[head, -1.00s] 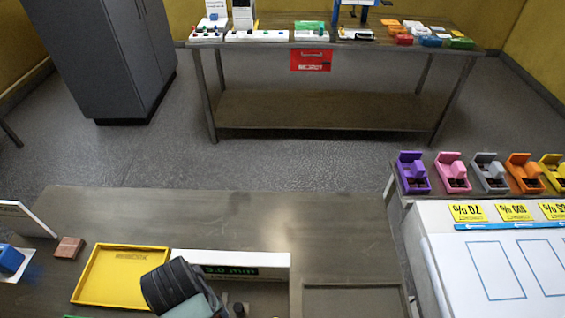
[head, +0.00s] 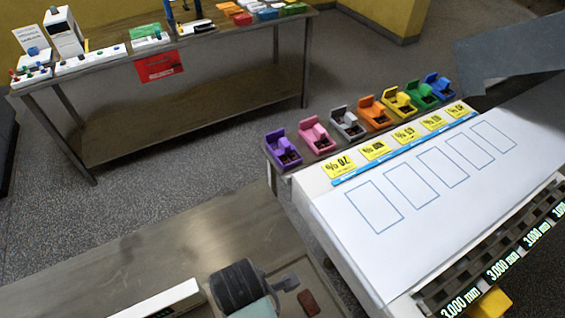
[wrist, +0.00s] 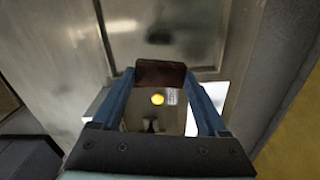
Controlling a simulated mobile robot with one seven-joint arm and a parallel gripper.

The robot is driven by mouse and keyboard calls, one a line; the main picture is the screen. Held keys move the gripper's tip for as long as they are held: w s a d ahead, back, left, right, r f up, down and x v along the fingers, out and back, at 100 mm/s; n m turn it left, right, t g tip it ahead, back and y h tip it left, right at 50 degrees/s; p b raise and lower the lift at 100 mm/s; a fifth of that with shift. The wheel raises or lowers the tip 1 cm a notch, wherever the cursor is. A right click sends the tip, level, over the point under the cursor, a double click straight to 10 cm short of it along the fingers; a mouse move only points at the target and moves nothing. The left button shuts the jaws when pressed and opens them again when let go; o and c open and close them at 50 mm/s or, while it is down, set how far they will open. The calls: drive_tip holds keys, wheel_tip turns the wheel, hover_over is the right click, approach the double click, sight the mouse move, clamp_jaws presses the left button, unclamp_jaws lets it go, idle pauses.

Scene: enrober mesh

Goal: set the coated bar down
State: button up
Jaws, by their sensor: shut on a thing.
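My gripper (wrist: 160,78) is shut on the coated bar (wrist: 160,72), a dark brown block held across its blue fingertips in the wrist view. In the head view the bar (head: 309,302) is a small reddish-brown block at the bottom, beside my dark wrist. It appears held above the metal table, left of the white board (head: 325,205). The board carries a row of empty blue-outlined rectangles and yellow percentage labels (head: 339,166). How high the bar is cannot be told.
Several coloured holders with dark pieces, such as the purple one (head: 284,151), line the board's far edge. A dark strip with 3.000 mm readouts (head: 497,250) runs along its near right. A back bench (head: 190,110) bears boxes and a red sign (head: 158,66).

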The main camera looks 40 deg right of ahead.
drive_tip(key=shift+s+d+r+n, duration=0.2)
drive_tip(key=shift+s+d+n, duration=0.3)
drive_tip(key=shift+n, duration=0.3)
wheel_tip(320, 180, down, 5)
drive_tip(key=shift+s+f+p, duration=0.1)
drive_tip(key=shift+s+p, duration=0.05)
drive_tip(key=shift+p, duration=0.25)
drive_tip(key=shift+f, duration=2.4)
drive_tip(key=shift+f, duration=0.2)
drive_tip(key=o, duration=0.9)
wheel_tip(320, 180, up, 12)
drive_tip(key=shift+r, duration=0.2)
